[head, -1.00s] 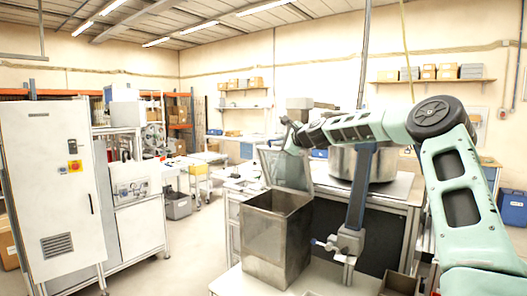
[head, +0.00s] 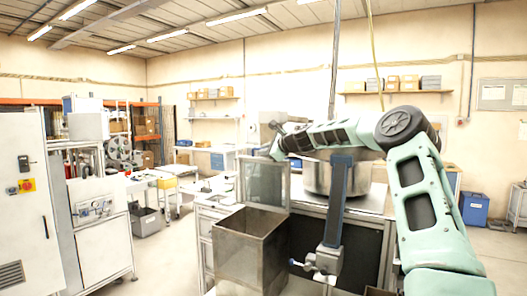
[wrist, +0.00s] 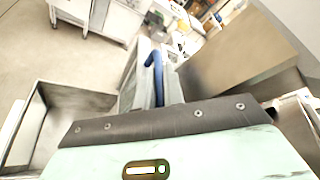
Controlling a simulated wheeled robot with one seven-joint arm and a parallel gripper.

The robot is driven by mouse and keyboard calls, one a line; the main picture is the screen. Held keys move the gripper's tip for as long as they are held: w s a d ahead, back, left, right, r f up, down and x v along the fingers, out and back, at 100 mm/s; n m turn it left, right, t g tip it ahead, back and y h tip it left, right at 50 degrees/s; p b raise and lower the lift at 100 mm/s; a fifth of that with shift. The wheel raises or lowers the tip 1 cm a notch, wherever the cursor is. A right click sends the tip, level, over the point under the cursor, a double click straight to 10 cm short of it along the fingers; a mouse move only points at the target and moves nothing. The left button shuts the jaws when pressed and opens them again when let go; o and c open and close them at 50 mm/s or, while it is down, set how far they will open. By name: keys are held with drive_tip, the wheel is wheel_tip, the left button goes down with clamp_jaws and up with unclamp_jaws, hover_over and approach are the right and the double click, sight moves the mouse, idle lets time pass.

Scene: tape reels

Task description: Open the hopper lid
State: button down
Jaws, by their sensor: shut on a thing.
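The hopper (head: 243,262) is an open-topped grey metal box at lower centre in the head view. Its lid (head: 266,184) is a grey, see-through-looking panel standing raised, near upright, at the hopper's back edge, so the inside shows. My gripper (head: 277,150) is at the lid's top edge, small and partly hidden by its own wrist. In the wrist view my gripper (wrist: 155,78) is shut on the lid, with a blue strip between the fingers; the exact grip is hard to make out. The open hopper (wrist: 72,98) shows there at left.
A large steel pot (head: 330,178) stands on the bench just behind my forearm. A post with a blue upper part (head: 336,205) and a clamp rises right of the hopper. A white cabinet (head: 25,220) stands far left. Open floor (head: 165,255) lies between.

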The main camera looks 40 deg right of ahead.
drive_tip(key=shift+d+f, duration=0.1)
drive_tip(key=c, duration=1.5)
unclamp_jaws()
drive_tip(key=shift+s+b, duration=0.35)
drive_tip(key=a+b+v, duration=0.1)
drive_tip(key=b+v, duration=0.7)
drive_tip(key=v, duration=0.8)
drive_tip(key=shift+s+d+r, duration=0.25)
drive_tip(key=shift+s+d, duration=0.05)
drive_tip(key=shift+d, duration=0.25)
